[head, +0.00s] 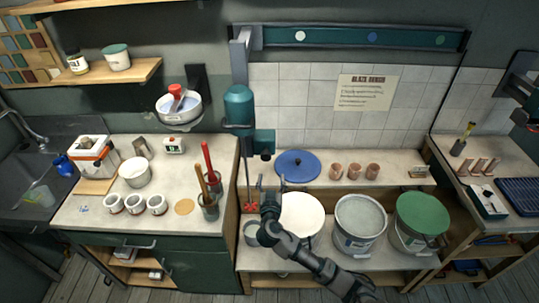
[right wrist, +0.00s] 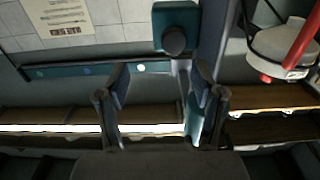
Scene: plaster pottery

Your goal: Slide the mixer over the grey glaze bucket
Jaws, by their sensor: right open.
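The teal mixer (head: 238,105) hangs from a wall rail (head: 345,38) at its left end, with a thin shaft down to a red paddle (head: 250,207). Its teal side box (head: 264,139) carries a dark knob (head: 265,154); the knob also shows in the right wrist view (right wrist: 174,41). The grey glaze bucket (head: 360,219) stands on the low bench, right of the white bucket (head: 301,214). My right gripper (head: 271,181) is open and empty, fingers pointing up, below the knob and beside the shaft. My left gripper is not in view.
A green-topped bucket (head: 421,216) stands right of the grey one. A blue lid (head: 297,164) and several clay cups (head: 354,171) sit on the shelf behind. A pot of long tools (head: 209,203) stands left of the shaft. The rail has white, blue and green dots.

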